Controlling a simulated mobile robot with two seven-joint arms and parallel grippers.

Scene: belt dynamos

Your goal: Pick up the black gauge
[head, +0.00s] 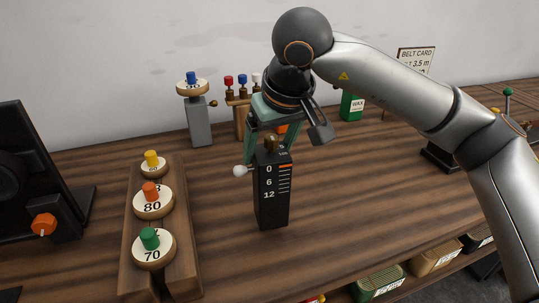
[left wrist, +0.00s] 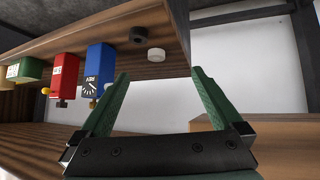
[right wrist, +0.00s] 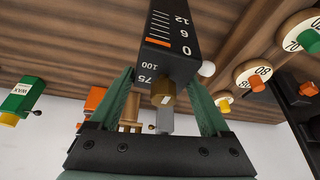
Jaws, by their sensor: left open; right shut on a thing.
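The black gauge (head: 273,203) stands upright near the middle of the bench, with a 0, 6, 12 scale, an orange mark, a brass knob on top and a white ball knob at its side. My right gripper (head: 271,143) comes from above and is shut on the gauge's upper part, a finger on each side. The gauge (right wrist: 172,45) also shows between the fingers in the right wrist view. Whether its base touches the bench is unclear. My left gripper (left wrist: 159,76) is open and empty in the left wrist view; it is outside the head view.
A wooden rack (head: 186,228) with numbered discs lies left of the gauge. A grey post (head: 199,122) with a disc, a small peg stand (head: 240,118) and a green wax box (head: 351,107) stand behind. Bins sit under the front edge. The bench (head: 370,190) right of the gauge is clear.

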